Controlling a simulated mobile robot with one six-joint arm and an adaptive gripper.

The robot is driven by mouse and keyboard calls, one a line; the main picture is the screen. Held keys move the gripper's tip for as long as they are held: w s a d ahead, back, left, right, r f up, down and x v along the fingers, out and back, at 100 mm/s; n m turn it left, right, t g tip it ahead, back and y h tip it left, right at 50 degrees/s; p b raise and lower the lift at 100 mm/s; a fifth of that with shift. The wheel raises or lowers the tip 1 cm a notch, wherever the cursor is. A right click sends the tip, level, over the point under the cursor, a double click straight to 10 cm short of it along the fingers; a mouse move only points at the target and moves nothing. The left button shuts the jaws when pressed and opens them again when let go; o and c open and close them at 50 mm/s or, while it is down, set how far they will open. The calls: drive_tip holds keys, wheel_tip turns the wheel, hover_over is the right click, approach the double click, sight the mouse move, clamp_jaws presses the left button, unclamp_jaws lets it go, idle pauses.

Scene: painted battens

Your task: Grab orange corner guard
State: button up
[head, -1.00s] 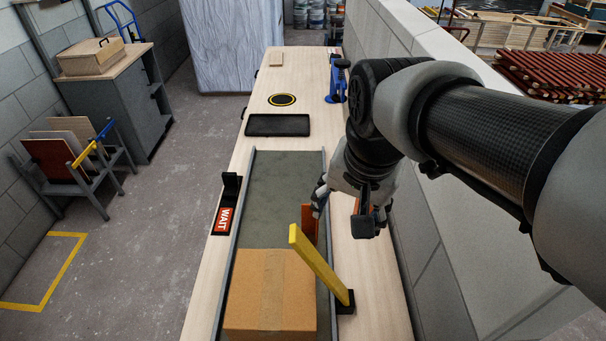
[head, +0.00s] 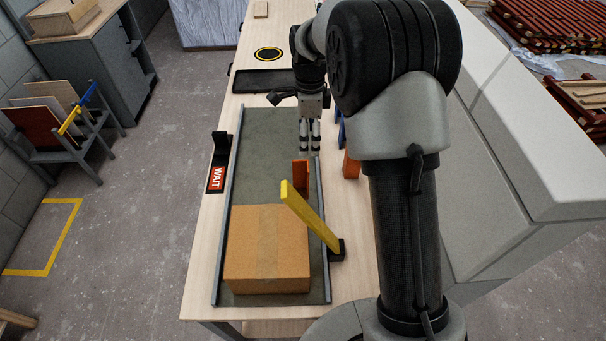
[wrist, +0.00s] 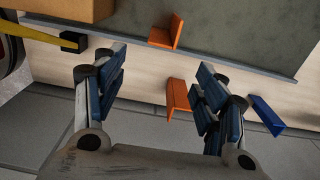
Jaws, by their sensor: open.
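Two orange corner guards are in view. One (head: 300,173) stands on the grey belt behind the cardboard box; it also shows at the top of the wrist view (wrist: 166,33). The other (head: 350,166) is on the table strip right of the belt, partly hidden by my arm in the head view. In the wrist view, this second guard (wrist: 178,97) appears between my fingers, nearer the right one. My gripper (head: 309,151) is open and empty, above the belt's right side in the head view; both fingers show in the wrist view (wrist: 162,68).
A cardboard box (head: 267,250) sits on the belt (head: 254,165), with a raised yellow bar (head: 311,217) at its right. A blue piece (wrist: 268,115) lies beside the second guard. A WAIT sign (head: 215,178) stands left; a black tray (head: 258,80) lies beyond.

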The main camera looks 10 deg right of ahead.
sight(308, 166)
wheel_tip(308, 166, down, 16)
drive_tip(key=b, duration=0.3)
drive_tip(key=shift+w+r, duration=0.15)
drive_tip(key=shift+r, duration=0.1)
drive_tip(key=shift+c, duration=0.4)
clamp_jaws()
idle(0.4)
